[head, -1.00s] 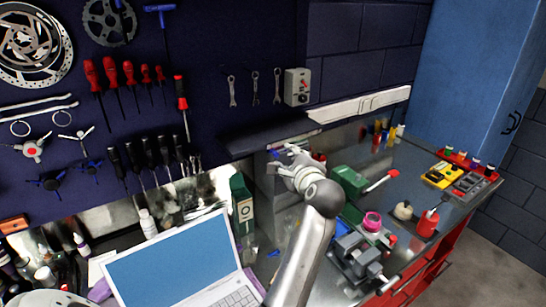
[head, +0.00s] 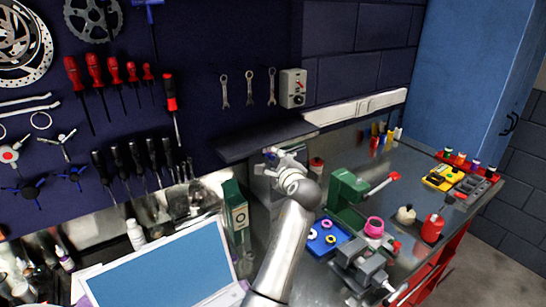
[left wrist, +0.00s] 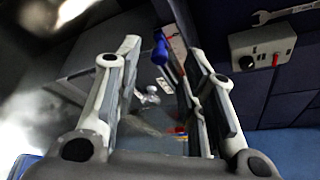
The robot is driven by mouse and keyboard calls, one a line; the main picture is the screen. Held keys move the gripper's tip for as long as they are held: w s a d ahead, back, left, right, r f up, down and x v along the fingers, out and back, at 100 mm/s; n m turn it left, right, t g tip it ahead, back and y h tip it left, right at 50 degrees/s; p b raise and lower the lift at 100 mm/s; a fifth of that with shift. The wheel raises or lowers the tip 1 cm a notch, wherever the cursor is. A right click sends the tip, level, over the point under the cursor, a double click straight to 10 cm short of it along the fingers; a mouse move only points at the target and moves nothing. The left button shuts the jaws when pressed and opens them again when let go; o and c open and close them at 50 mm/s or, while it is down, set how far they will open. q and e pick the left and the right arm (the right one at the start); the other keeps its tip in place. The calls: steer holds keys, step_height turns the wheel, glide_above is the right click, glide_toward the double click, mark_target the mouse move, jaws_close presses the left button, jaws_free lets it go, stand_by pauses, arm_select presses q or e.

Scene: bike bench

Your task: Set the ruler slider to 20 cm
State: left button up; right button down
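My left gripper (head: 274,157) is below the dark shelf, over the back of the bench. In the left wrist view my left gripper (left wrist: 163,48) is open, its fingers apart. A small blue piece (left wrist: 160,50) shows between the fingertips, with no clear contact. A blue bit (head: 270,154) also shows at the gripper in the head view. My right gripper is out of view.
The dark shelf (head: 262,138) juts out just above the gripper. A green box (head: 235,208) and laptop (head: 165,270) stand to the left. A green press (head: 348,190), blue tray (head: 325,238) and grey vise (head: 360,268) stand to the right. The switch box (head: 293,88) is on the wall.

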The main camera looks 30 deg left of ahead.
mark_target(273, 159)
arm_select(q)
steer(key=shift+p+x, duration=0.3)
steer(key=shift+x, duration=1.55)
jaws_close()
